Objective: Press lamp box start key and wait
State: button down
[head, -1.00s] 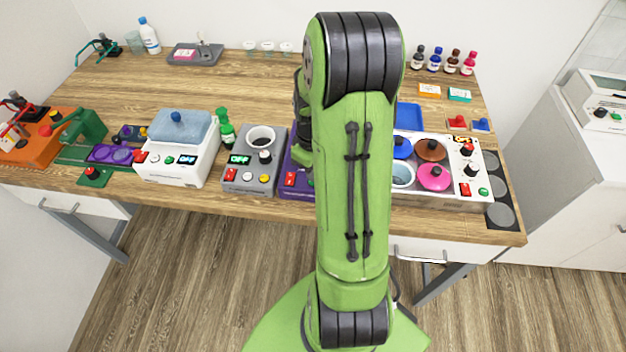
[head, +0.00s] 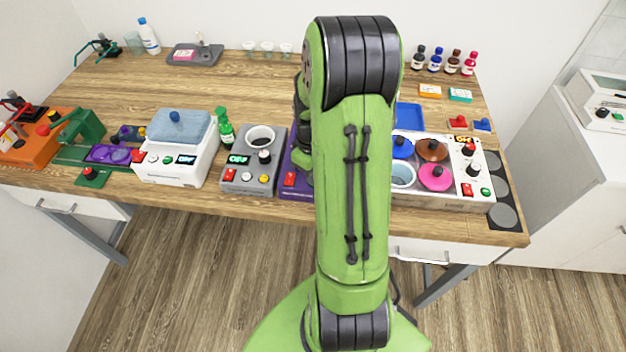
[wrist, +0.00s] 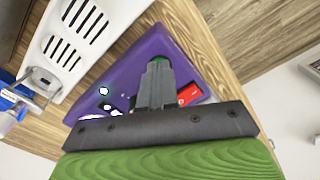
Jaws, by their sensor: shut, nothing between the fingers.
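A purple box (head: 289,166) stands on the bench, mostly hidden behind my arm in the head view. It may be the lamp box; no label shows. The head view hides my gripper behind my arm.
A grey box (head: 249,178) with a cup stands left of the purple box. A white unit (head: 450,201) with coloured lids stands to the right. A white slotted housing (wrist: 75,35) is close by in the wrist view.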

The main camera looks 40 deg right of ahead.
notch_tip(320, 180, up, 8)
jog(key=p, duration=0.6)
dwell(0.4)
jog(key=s+a+r+t+h, duration=0.1)
jog(key=s+a+r+t, duration=0.15)
jog(key=a+r, duration=1)
jog(key=s+a+r+m+t+y, duration=0.1)
jog(key=s+a+r+t, duration=0.2)
jog(key=s+a+r, duration=0.2)
jog(key=s+a, duration=0.2)
jog(key=s, duration=0.1)
jog(key=shift+s+a+m, duration=0.3)
dwell(4.3)
